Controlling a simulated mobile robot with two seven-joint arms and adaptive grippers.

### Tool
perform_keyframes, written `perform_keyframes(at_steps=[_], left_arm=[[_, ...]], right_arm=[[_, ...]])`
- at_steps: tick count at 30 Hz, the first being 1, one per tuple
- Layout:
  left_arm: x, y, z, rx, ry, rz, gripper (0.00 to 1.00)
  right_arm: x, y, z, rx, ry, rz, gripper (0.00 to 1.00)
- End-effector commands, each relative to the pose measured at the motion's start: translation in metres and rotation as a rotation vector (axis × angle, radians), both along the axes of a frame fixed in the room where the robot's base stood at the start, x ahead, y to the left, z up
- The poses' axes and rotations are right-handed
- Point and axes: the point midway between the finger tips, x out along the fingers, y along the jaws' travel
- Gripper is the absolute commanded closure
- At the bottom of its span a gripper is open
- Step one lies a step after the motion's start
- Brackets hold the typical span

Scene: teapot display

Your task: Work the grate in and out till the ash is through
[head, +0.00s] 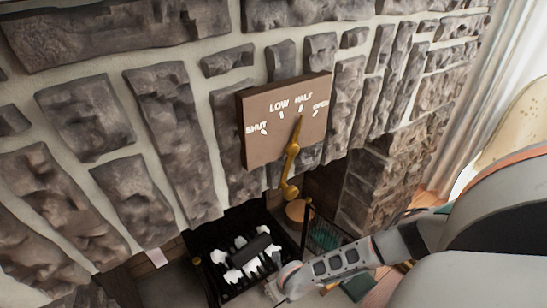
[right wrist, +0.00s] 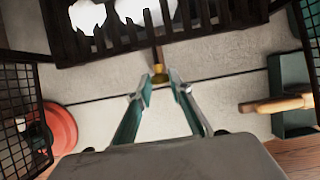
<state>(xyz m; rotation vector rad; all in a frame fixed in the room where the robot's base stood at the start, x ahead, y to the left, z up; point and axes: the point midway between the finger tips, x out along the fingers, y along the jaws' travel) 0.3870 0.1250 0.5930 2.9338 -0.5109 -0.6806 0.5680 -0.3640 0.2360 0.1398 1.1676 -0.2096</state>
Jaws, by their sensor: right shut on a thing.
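The dark grate (head: 212,279) sits low in the fireplace opening, with several white lumps (head: 240,268) and a dark block (head: 250,247) on it. Its bars (right wrist: 130,40) cross the top of the right wrist view. A short rod with a brass knob (right wrist: 160,77) comes from its front towards my right gripper (right wrist: 161,92). The fingers are shut on the knob, though a gap shows between the visible finger pads. My right gripper (head: 273,292) is small at the bottom of the head view. Which lumps are ash, and what lies beneath the grate, I cannot tell. My left gripper is out of view.
A brown plate (head: 262,145) marked SHUT, LOW, HALF, OPEN has a brass lever (head: 291,165) pointing near HALF. Black mesh panels (right wrist: 20,115) flank the hearth. A red round object (right wrist: 60,127) is left, and a green pan (right wrist: 290,75) with a wooden handle (right wrist: 275,104) right.

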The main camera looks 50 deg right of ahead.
Motion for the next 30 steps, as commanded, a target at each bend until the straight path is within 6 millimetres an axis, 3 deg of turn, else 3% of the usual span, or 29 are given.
perform_keyframes(at_steps=[4, 5, 6, 7, 20, 30], left_arm=[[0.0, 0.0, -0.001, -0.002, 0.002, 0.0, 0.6], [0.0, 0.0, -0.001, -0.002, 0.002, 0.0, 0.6], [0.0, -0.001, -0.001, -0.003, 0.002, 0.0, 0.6], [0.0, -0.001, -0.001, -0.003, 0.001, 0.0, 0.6], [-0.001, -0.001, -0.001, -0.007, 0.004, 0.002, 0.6], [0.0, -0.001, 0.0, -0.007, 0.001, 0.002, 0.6]], right_arm=[[-0.008, 0.003, -0.004, 0.004, 0.012, 0.004, 1.0], [-0.008, 0.003, -0.005, 0.004, 0.013, 0.004, 0.78], [-0.008, 0.003, -0.005, 0.004, 0.013, 0.004, 0.67], [-0.008, 0.003, -0.005, 0.004, 0.013, 0.004, 0.64], [-0.006, 0.002, 0.002, 0.003, 0.008, 0.003, 0.64], [-0.024, 0.006, 0.045, 0.004, 0.007, 0.003, 0.64]])
